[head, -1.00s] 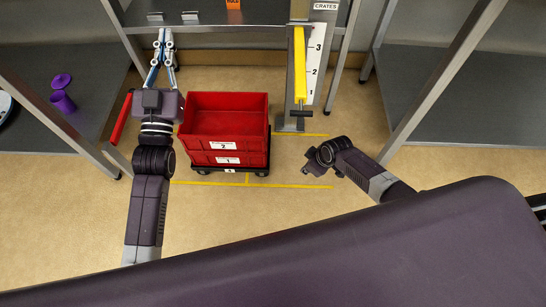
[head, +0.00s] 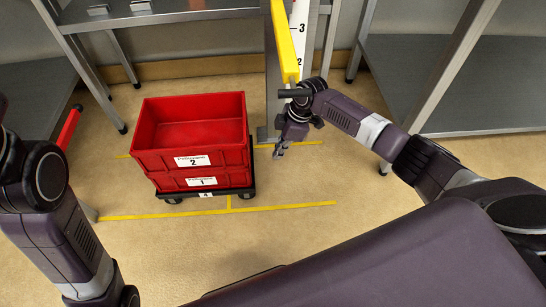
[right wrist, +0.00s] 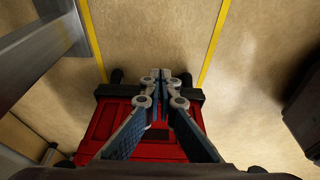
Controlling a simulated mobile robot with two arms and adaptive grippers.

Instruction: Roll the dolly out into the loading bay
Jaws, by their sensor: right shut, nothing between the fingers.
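The black dolly (head: 236,191) stands on the floor under two stacked red crates, the upper one (head: 190,150) labelled 2 and the lower one (head: 229,179) labelled 1. The dolly's front edge bears a 4. My right gripper (head: 281,152) points down just right of the crates, shut and empty. In the right wrist view its fingertips (right wrist: 162,76) overlap the dolly's black edge (right wrist: 113,91) and a red crate (right wrist: 105,120); I cannot tell whether they touch. My left arm shows at the left edge, but its gripper is outside the frame.
Yellow floor lines (head: 285,207) run in front of and beside the dolly. A yellow bar (head: 285,40) on a grey post stands behind my right gripper. Grey shelving legs (head: 435,75) stand at right, and a red handle (head: 68,128) at left. Floor in front is clear.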

